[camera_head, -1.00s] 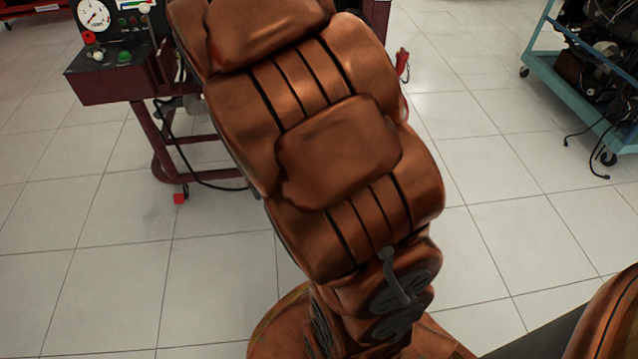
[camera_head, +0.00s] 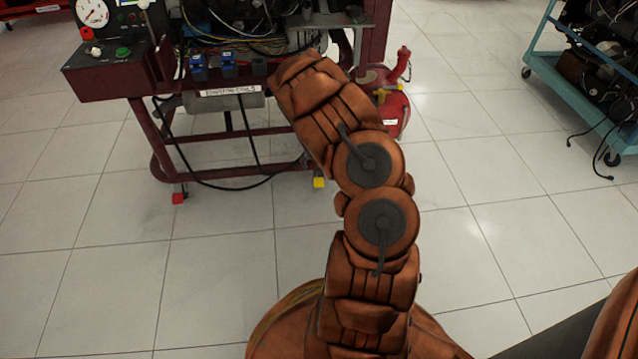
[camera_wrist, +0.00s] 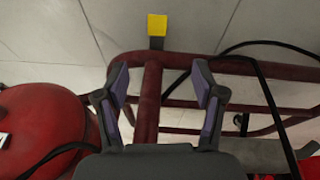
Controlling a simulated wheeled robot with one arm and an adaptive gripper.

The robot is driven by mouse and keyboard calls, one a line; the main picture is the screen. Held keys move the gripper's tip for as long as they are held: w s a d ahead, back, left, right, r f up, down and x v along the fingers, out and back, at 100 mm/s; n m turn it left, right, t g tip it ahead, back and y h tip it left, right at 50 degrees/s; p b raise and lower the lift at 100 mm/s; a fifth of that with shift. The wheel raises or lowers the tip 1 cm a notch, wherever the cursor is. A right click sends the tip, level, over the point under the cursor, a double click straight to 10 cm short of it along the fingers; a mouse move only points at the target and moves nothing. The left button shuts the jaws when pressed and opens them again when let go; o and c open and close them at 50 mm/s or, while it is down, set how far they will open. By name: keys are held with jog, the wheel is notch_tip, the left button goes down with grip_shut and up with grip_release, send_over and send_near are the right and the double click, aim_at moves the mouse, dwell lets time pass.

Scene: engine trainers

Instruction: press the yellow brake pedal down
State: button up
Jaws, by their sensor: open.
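The yellow brake pedal (camera_head: 319,182) is a small block low at the front of the red engine stand, just above the floor, to the left of my arm. In the wrist view the yellow pedal (camera_wrist: 157,25) is at the top centre, at the end of a dark red frame tube. My gripper (camera_wrist: 160,82) is open and empty, its two fingers spread on either side of that tube in the picture. The pedal appears beyond the fingertips, apart from them. In the head view my gripper is hidden behind my arm.
A red pedal (camera_head: 179,198) sits at the stand's left. The red stand frame (camera_head: 225,170) has black cables hanging and looping near it. A red tank (camera_head: 394,112) stands to the right, and a blue cart (camera_head: 560,85) at far right. The tiled floor in front is clear.

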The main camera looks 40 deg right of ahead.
jog(key=m+t, duration=0.1)
send_near(319, 183)
jog(key=b+x, duration=0.8)
jog(key=shift+f+b, duration=0.1)
jog(key=shift+b, duration=0.25)
grip_shut()
dwell(0.7)
